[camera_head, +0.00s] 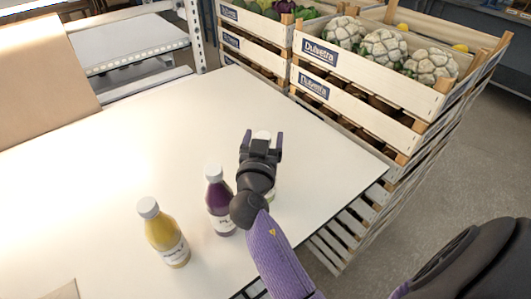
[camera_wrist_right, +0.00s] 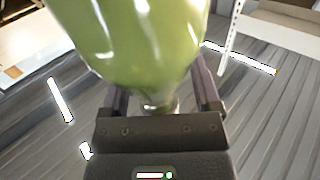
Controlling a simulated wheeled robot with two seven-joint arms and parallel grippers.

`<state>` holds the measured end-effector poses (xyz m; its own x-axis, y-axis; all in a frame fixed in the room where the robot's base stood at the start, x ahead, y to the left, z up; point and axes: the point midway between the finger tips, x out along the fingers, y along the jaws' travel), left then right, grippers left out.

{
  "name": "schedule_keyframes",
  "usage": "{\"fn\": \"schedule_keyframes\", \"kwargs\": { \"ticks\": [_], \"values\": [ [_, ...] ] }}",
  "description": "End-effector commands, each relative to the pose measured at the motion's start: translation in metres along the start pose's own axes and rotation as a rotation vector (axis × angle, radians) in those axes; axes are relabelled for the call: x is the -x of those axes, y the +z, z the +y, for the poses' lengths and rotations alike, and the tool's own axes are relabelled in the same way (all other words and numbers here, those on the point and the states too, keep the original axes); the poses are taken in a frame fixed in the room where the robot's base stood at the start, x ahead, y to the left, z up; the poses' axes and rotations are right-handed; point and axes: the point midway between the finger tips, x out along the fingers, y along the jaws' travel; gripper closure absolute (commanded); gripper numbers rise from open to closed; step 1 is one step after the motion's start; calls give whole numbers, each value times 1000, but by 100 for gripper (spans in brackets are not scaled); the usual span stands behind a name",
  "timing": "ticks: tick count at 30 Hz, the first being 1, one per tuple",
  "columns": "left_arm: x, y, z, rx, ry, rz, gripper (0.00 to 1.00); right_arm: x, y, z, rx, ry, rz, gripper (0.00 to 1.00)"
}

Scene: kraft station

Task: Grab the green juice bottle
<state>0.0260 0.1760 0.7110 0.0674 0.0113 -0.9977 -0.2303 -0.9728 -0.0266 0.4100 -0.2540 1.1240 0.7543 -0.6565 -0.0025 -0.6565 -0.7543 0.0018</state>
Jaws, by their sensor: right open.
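The green juice bottle (camera_wrist_right: 135,40) fills the upper middle of the right wrist view, very close to the camera. It is between the two fingers of my right gripper (camera_wrist_right: 162,90), which is open; I cannot tell whether either finger touches it. In the head view my right gripper (camera_head: 262,142) is over the right part of the table and hides most of this bottle. A white cap (camera_head: 262,135) shows between its fingertips. My left gripper is not in view.
A purple juice bottle (camera_head: 219,205) stands just left of my right gripper, and a yellow one (camera_head: 162,235) stands further left on the white table (camera_head: 110,165). Stacked wooden crates (camera_head: 370,90) with cauliflowers are beyond the right edge. A cardboard box (camera_head: 40,85) is at the back left.

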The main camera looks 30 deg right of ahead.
Motion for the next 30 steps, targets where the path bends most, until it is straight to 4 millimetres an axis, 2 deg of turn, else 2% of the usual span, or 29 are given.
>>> {"fn": "schedule_keyframes", "kwargs": {
  "ticks": [5,9,20,30],
  "values": [
    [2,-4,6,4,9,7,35,3,0,0,-1,3,-2,20],
    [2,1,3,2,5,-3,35,3,0,0,-1,3,-1,22],
    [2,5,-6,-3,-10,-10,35,3,0,0,-1,3,-1,98],
    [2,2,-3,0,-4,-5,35,3,0,0,0,2,0,100]
  ]
}}
